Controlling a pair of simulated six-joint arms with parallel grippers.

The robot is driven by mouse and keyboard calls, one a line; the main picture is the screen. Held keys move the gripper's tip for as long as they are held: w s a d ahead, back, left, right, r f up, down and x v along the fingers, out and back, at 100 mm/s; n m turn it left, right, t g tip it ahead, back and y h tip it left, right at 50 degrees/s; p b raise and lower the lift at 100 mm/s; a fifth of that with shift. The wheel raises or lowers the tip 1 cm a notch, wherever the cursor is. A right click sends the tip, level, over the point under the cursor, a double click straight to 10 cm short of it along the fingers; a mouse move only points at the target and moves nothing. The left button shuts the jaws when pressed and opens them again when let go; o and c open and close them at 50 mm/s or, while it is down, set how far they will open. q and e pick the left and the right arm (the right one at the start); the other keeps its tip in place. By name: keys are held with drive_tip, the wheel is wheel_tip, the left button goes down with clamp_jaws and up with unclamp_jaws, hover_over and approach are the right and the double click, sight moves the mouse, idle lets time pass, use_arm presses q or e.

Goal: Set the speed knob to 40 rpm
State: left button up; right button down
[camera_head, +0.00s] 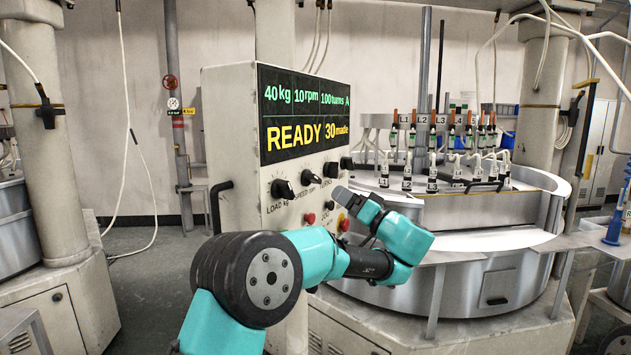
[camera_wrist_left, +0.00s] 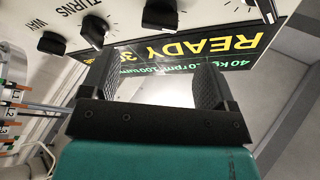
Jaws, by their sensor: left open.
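The control panel (camera_head: 235,150) carries a lit display (camera_head: 305,115) reading 40 kg, 10 rpm, 100 turns and READY 30 made. The black speed knob (camera_head: 311,178) sits below it, between the load knob (camera_head: 283,188) and the turns knob (camera_head: 331,170). In the left wrist view, upside down, the speed knob (camera_wrist_left: 160,16) is at the top, ahead of the fingers. My left gripper (camera_head: 341,196) is in front of the panel, right of and below the speed knob. In the wrist view its fingers (camera_wrist_left: 155,78) are apart, with nothing between them. My right gripper is not seen.
A fourth knob (camera_head: 346,163) sits right of the turns knob. Red button (camera_head: 310,218) and several small controls lie below the knobs. A black handle (camera_head: 216,205) projects from the panel's left side. A large round machine (camera_head: 480,275) with several labelled units stands at right.

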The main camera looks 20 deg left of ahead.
sight(318, 181)
use_arm(q)
drive_tip(key=x, duration=1)
drive_tip(key=shift+w+a+r, duration=0.1)
drive_tip(key=shift+w+a, duration=0.05)
drive_tip(key=shift+a, duration=0.2)
drive_tip(key=shift+c, duration=0.5)
drive_tip(key=c, duration=0.8)
